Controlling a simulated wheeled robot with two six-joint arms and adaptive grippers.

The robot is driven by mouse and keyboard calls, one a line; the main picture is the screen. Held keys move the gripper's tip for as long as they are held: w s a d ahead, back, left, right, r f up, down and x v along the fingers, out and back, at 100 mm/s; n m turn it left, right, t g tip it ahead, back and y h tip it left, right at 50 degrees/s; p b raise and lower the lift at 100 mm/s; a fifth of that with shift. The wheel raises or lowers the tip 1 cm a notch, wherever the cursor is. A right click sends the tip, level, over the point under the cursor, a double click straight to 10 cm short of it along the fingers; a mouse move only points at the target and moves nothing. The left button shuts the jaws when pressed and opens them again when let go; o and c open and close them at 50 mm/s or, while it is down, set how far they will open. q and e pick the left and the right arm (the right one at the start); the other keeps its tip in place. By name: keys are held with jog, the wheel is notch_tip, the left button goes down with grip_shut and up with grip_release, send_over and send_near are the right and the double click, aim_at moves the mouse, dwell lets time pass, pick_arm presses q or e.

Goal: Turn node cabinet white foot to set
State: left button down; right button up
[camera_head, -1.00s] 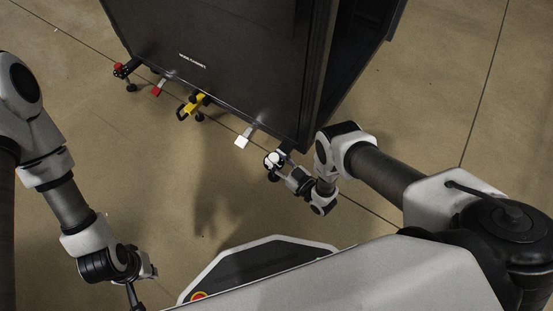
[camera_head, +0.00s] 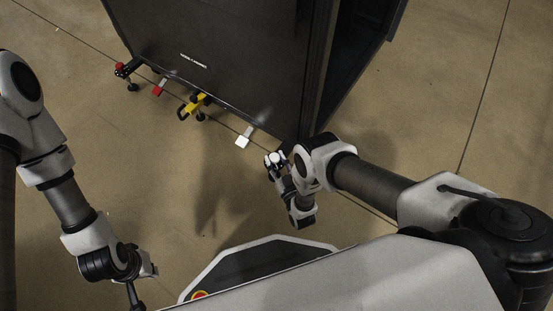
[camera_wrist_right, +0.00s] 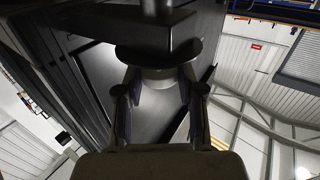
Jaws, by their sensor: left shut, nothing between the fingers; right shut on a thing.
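The node cabinet (camera_head: 235,50) is a tall dark cabinet at the top of the head view. Its white foot (camera_head: 275,158) is under the near right corner, partly hidden by my right gripper. My right gripper (camera_head: 273,164) is shut on the white foot from below. In the right wrist view the two fingers clasp the pale stem (camera_wrist_right: 160,78) of the foot, under a dark round disc (camera_wrist_right: 158,52). My left gripper (camera_head: 134,296) is shut and empty, low at the left, away from the cabinet; its tips are near the bottom edge.
Along the cabinet's lower edge are a white tag (camera_head: 244,138), a yellow foot piece (camera_head: 194,104), a red tag (camera_head: 159,89) and a red-topped foot (camera_head: 121,69). The floor (camera_head: 200,180) between my arms is clear.

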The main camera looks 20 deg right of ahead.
aim_at(275, 160)
jog(key=shift+w+a+m+h, duration=0.15)
jog(key=shift+m+h, duration=0.95)
jog(key=shift+h, duration=0.6)
jog(key=o, duration=1.2)
jog(key=shift+c, duration=0.2)
notch_tip(275, 160, up, 10)
jog(key=shift+r, duration=0.1)
